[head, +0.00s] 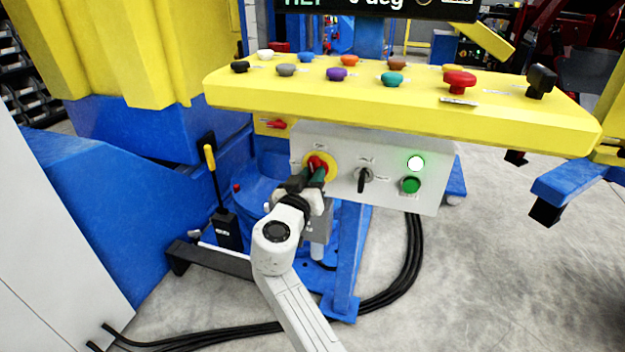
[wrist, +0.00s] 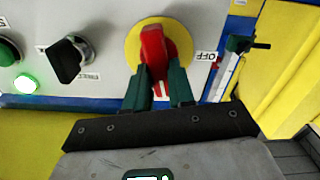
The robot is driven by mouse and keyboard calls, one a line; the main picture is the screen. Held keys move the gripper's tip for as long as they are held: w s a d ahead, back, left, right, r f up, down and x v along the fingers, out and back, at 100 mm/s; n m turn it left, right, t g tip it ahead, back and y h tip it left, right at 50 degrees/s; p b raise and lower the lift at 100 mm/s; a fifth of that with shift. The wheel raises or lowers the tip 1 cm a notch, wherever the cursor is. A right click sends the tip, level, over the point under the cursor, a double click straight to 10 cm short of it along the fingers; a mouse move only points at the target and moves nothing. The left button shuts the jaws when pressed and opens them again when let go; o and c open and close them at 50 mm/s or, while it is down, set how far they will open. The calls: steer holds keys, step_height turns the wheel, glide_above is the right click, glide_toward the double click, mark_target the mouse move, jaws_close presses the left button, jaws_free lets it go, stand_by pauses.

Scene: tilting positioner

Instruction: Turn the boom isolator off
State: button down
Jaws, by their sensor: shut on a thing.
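The isolator is a red rotary handle (head: 317,161) on a yellow disc (head: 331,163), at the left of a grey panel (head: 391,203) under the yellow console. In the wrist view the red handle (wrist: 152,44) stands roughly upright in the picture on its yellow disc (wrist: 180,38). An "OFF" label (wrist: 208,57) lies just right of the disc there. My gripper (head: 309,178) reaches the handle from below. In the wrist view its two green fingers (wrist: 160,80) are shut on the handle's lower end, which they partly hide.
A black selector knob (head: 363,180), a lit green lamp (head: 416,162) and a green button (head: 411,185) sit right of the isolator. The yellow console (head: 420,100) with several coloured knobs overhangs the panel. A yellow-handled lever (head: 211,160) stands to the left.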

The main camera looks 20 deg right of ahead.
steer(key=n, duration=0.3)
steer(key=shift+a+n, duration=0.15)
steer(key=shift+n, duration=0.25)
steer(key=n, duration=0.3)
steer(key=shift+w+f, duration=0.1)
steer(key=n+p, duration=0.1)
steer(key=n, duration=0.4)
steer(key=shift+a+f, duration=0.1)
steer(key=shift+f+n+p, duration=0.2)
steer(key=shift+n+p, duration=0.75)
steer(key=shift+n, duration=0.75)
steer(key=shift+a, duration=0.1)
steer(key=c, duration=1)
jaws_free()
steer(key=shift+o, duration=0.2)
steer(key=p+v, duration=0.1)
steer(key=v, duration=0.9)
steer(key=shift+s+a+p, duration=0.2)
steer(key=shift+s+p, duration=0.05)
steer(key=shift+p, duration=0.1)
